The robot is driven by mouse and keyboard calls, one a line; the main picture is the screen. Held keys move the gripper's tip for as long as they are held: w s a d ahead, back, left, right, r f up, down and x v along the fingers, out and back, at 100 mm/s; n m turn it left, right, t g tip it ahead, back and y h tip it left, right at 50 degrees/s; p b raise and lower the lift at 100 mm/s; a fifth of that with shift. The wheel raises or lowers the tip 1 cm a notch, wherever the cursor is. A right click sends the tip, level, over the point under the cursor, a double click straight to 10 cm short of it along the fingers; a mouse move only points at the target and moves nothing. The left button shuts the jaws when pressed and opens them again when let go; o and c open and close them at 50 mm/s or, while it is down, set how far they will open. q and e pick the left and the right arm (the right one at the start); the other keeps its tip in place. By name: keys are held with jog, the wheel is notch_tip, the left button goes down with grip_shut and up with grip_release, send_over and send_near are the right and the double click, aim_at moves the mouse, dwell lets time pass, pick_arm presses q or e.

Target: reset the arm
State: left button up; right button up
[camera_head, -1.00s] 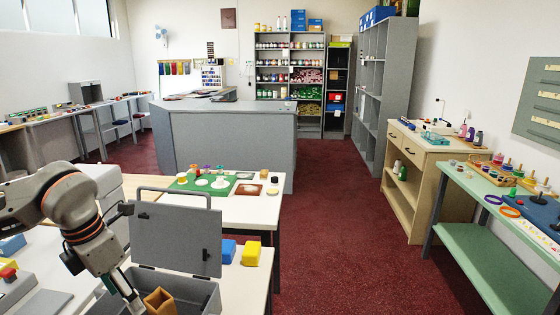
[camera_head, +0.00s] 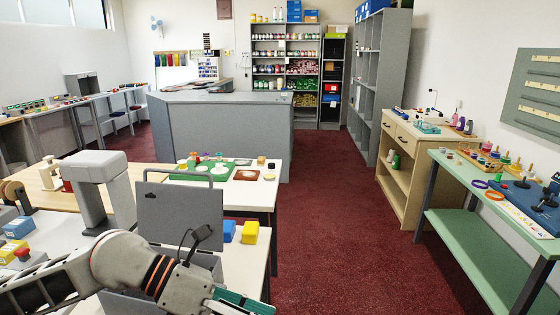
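My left arm (camera_head: 130,266) comes in from the lower left and stretches to the right in front of a grey box. Its end, with a teal-green part (camera_head: 243,301), is at the bottom edge; I cannot make out the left gripper's fingers or whether it holds anything. The grey box's raised lid (camera_head: 180,215) stands upright just behind the arm, and the arm hides most of the box's inside. My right arm and gripper are not in view.
A grey arched machine (camera_head: 103,190) stands close behind my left arm. Blue and yellow blocks (camera_head: 250,232) sit right of the lid on the white table. A green mat with pots (camera_head: 205,170) lies beyond. Red carpet (camera_head: 330,240) is clear to the right.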

pick_arm(q)
jog(key=d+r+n+t+h, duration=0.4)
jog(key=r+h, duration=0.4)
jog(key=r, duration=0.4)
jog(key=w+a+r+n+t+y, duration=0.2)
jog(key=w+a+n+t+y, duration=0.65)
jog(key=n+t, duration=0.85)
jog(key=w+a+f+n+g+y, duration=0.1)
jog(key=w+a+f+n+y, duration=0.2)
jog(key=a+f+n+y, duration=1)
jog(key=s+a+f+n+g+y, duration=0.25)
jog(key=s+a+f+g, duration=0.3)
jog(key=a+f, duration=0.55)
jog(key=s+a+f+n+g+y, duration=0.1)
jog(key=s+a+f+n+g, duration=0.35)
jog(key=s+f, duration=0.95)
jog(key=w+d+f+n+t+h, duration=0.1)
jog(key=d+f+h, duration=0.6)
jog(key=d+f, duration=0.6)
jog(key=shift+w+d+f, duration=0.2)
jog(key=shift+d, duration=0.85)
